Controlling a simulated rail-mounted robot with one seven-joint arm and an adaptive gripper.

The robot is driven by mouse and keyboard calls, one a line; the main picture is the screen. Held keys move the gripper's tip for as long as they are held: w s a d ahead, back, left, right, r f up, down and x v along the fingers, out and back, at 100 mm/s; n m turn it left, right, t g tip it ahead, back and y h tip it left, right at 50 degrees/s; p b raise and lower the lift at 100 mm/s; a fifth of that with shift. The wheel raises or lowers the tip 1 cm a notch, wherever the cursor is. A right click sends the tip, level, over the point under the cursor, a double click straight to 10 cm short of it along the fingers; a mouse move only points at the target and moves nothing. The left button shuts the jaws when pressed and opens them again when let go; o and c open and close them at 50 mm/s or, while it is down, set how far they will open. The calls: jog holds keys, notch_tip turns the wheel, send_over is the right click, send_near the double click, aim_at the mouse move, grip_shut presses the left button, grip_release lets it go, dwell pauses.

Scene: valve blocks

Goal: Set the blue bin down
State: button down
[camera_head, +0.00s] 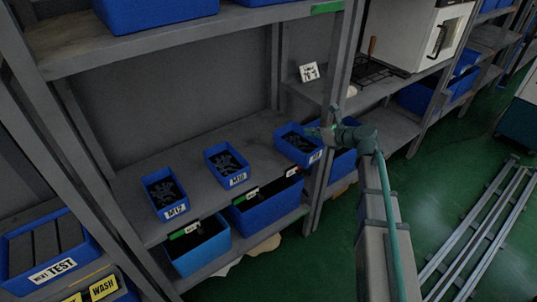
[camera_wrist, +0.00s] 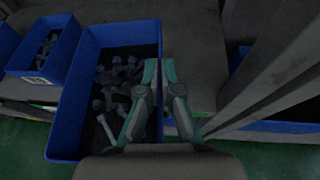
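The blue bin (camera_head: 292,153) is at the right end of the middle shelf, beside the post, with a white label on its front. In the wrist view the bin (camera_wrist: 68,125) is large and close, with several dark bolt-like parts inside. My gripper (camera_head: 322,133) is at its right side. In the wrist view my gripper's fingertips (camera_wrist: 160,72) straddle the bin's right wall, one inside and one outside, with little gap, so it looks shut on that wall. The bin's underside is hidden, so I cannot tell whether it touches the shelf.
Two similar blue bins, M12 (camera_head: 165,194) and its neighbour (camera_head: 227,166), stand to the left on the middle shelf (camera_head: 125,190). A shelf post (camera_head: 335,95) rises close to my gripper's right. Larger blue bins (camera_head: 268,205) sit on the shelf below. Bare shelf lies behind the bins.

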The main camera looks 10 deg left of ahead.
jog(key=w+a+r+m+t, duration=0.1)
jog(key=w+a+r, duration=0.3)
jog(key=w+a, duration=0.45)
jog(key=shift+h, duration=0.4)
jog(key=f, duration=0.3)
jog(key=f+b, duration=0.1)
jog(key=f, duration=0.6)
jog(key=shift+s, duration=0.4)
jog(key=shift+r, duration=0.1)
jog(key=c, duration=1.8)
grip_release()
jog(key=shift+f, duration=0.2)
jog(key=o, duration=0.5)
jog(key=shift+r, duration=0.15)
